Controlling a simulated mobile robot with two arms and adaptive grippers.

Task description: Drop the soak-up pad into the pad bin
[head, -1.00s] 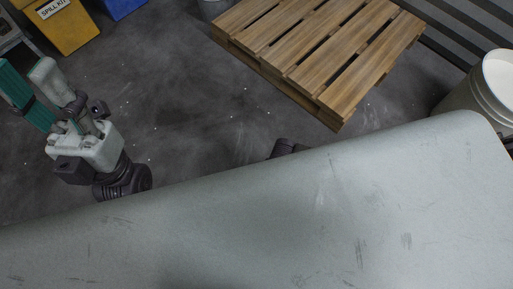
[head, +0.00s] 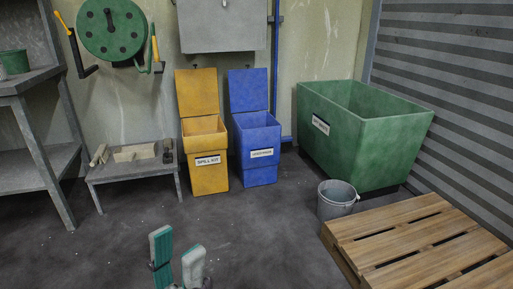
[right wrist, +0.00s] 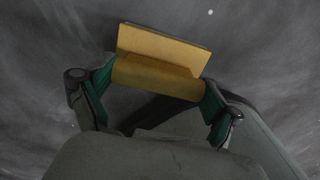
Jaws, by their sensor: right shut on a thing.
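My right gripper (right wrist: 158,95) is shut on a folded yellow pad (right wrist: 160,52), seen in the right wrist view with a green-padded finger at each side. The pad is held above dark floor. The right gripper is outside the head view. In the head view, a yellow bin (head: 208,178) labelled SPILL KIT and a blue bin (head: 258,170) with a small label stand side by side, lids raised. The blue label is too small to read surely, so I cannot tell which is the pad bin. My left gripper (head: 178,258) is at the bottom, fingers apart and empty.
A green tub (head: 350,150) stands right of the bins, with a grey bucket (head: 336,200) before it. A wooden pallet (head: 415,235) lies at lower right. A low bench (head: 132,171) and a grey shelf (head: 40,130) stand left. The floor before the bins is clear.

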